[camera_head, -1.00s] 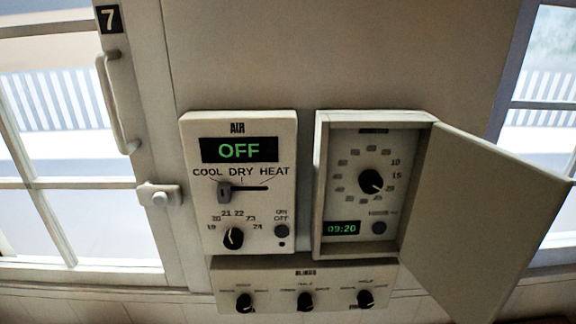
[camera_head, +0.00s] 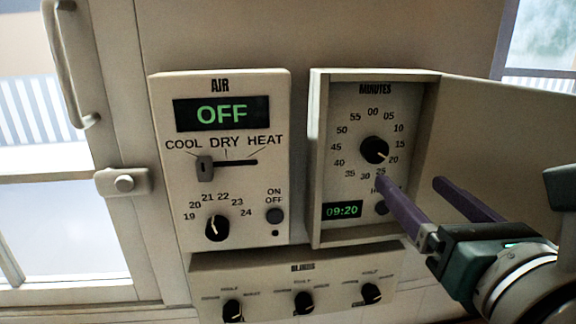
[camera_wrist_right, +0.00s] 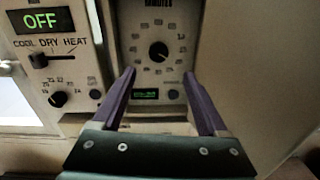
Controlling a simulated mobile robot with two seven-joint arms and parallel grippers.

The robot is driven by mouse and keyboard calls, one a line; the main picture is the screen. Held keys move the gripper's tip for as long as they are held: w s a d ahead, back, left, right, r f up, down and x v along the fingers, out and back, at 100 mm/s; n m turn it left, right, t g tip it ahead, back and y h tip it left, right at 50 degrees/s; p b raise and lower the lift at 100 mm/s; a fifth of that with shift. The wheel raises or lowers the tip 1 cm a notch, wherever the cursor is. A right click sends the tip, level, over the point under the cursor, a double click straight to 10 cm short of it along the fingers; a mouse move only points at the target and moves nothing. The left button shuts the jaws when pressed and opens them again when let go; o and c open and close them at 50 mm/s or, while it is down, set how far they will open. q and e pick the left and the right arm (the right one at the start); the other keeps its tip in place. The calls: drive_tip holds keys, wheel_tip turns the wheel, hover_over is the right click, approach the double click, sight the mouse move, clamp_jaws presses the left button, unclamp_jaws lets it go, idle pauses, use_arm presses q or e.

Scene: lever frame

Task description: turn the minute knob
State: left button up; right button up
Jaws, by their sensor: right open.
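The minute knob (camera_head: 374,150) is a round black dial with a pale pointer, inside the open box (camera_head: 318,150) marked MINUTES. Its pointer is toward the 20 mark. The green display (camera_head: 342,211) below it reads 09:20. My right gripper (camera_head: 409,181) has purple fingers, is open and empty, and is just below and right of the knob in the head view. In the right wrist view the knob (camera_wrist_right: 158,51) is beyond the spread fingertips (camera_wrist_right: 158,75), apart from them. One finger partly covers the button below the dial. My left gripper is out of view.
The box door (camera_head: 500,130) stands open on the right, beside my right gripper. The AIR panel (camera_head: 165,130), with a slider and a knob, is to the left. The BLINDS panel (camera_head: 262,285) with three knobs is below. A window handle (camera_head: 72,60) is at far left.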

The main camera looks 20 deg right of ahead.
sight(377, 152)
drive_tip(key=p+x, duration=0.2)
drive_tip(key=x, duration=0.6)
drive_tip(key=shift+w+r, duration=0.1)
drive_tip(key=shift+w, duration=0.3)
drive_tip(key=shift+w+d, duration=0.1)
drive_tip(key=shift+w, duration=0.5)
clamp_jaws()
